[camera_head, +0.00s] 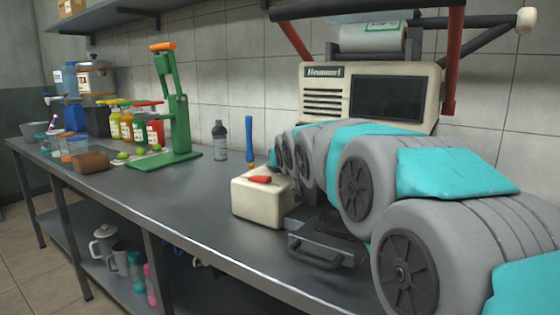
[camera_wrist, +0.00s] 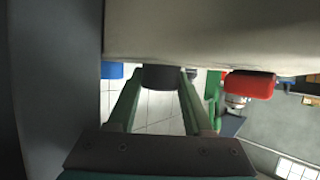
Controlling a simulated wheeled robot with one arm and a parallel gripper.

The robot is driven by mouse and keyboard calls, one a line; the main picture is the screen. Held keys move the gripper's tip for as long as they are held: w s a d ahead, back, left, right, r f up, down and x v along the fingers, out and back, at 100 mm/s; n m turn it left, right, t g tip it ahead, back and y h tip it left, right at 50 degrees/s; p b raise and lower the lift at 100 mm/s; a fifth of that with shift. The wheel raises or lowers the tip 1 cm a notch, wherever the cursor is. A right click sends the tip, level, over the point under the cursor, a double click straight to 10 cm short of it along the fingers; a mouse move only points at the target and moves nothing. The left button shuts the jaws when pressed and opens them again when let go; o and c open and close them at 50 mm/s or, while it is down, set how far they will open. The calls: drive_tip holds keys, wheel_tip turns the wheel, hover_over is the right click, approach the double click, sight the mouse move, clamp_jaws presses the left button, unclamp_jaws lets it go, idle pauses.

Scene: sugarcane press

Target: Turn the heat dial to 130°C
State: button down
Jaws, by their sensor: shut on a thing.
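The heat dial (camera_wrist: 163,76) is a dark round knob on the cream box in the wrist view. My gripper (camera_wrist: 161,84) has its two green fingers on either side of the dial and is shut on it. The cream box (camera_head: 258,205) stands on the counter in the head view, and its pale face (camera_wrist: 200,35) fills the top of the wrist view. A red part (camera_head: 259,180) sits on top of the box; a red part also shows in the wrist view (camera_wrist: 248,85). No temperature marks are readable. My arm hides the gripper and dial in the head view.
A dark metal press with a front handle (camera_head: 316,252) adjoins the box. A blue upright handle (camera_head: 249,140) and a grey bottle (camera_head: 220,141) stand behind it. A cream machine (camera_head: 425,80) is behind my arm. The counter (camera_head: 180,190) left of the box is clear.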

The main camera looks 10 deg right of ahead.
idle(0.5)
drive_tip(key=shift+c, duration=1.5)
unclamp_jaws()
drive_tip(key=shift+d+f+h, duration=0.1)
drive_tip(key=shift+h, duration=0.2)
drive_tip(key=shift+m+b, duration=0.3)
drive_tip(key=shift+b, duration=0.1)
